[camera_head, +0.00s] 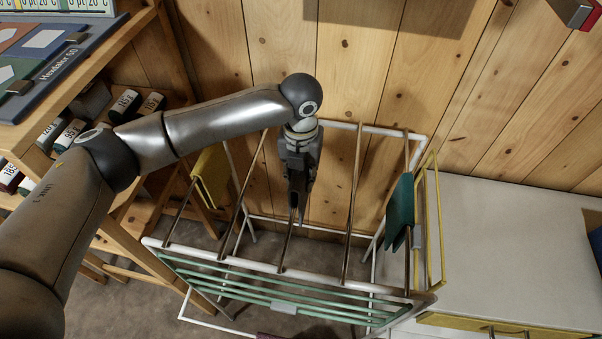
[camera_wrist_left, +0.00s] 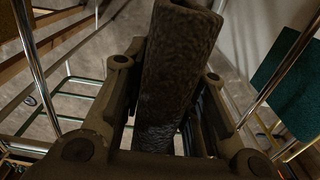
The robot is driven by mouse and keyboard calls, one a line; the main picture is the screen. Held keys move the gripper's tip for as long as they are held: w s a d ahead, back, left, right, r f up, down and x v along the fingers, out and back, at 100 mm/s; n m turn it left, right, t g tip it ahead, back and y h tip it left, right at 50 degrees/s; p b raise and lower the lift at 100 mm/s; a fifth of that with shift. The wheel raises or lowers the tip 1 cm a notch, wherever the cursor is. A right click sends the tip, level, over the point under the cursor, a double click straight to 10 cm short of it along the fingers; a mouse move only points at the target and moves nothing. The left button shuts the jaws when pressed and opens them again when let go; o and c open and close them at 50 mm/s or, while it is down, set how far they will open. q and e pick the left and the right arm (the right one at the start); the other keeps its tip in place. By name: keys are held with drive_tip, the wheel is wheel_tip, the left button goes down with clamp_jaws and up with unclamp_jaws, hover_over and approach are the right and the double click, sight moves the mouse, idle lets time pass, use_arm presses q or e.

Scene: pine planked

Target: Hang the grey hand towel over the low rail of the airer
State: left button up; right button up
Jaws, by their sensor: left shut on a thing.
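The white-framed airer (camera_head: 385,130) stands in the middle of the head view, with several metal rails (camera_head: 352,200) across its top and mint-green rails (camera_head: 270,295) along its near side. I cannot tell which one is the low rail. My left gripper (camera_head: 297,208) points down among the top rails. It is shut on dark grey-brown cloth, the grey hand towel (camera_wrist_left: 180,60), which fills the space between the fingers in the left wrist view. In the head view the gripper largely hides the towel. My right gripper is not in view.
A teal cloth (camera_head: 399,210) hangs on the airer's right rail and a yellow cloth (camera_head: 210,177) on its left one. A wooden shelf with jars (camera_head: 125,105) stands at left. A white-topped cabinet (camera_head: 500,240) stands close at right. The plank wall (camera_head: 350,60) is behind.

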use_arm(q)
wheel_tip(320, 180, up, 14)
drive_tip(key=p, duration=1.1)
drive_tip(key=shift+f, duration=0.2)
drive_tip(key=shift+r, duration=0.35)
drive_tip(key=shift+f, duration=0.15)
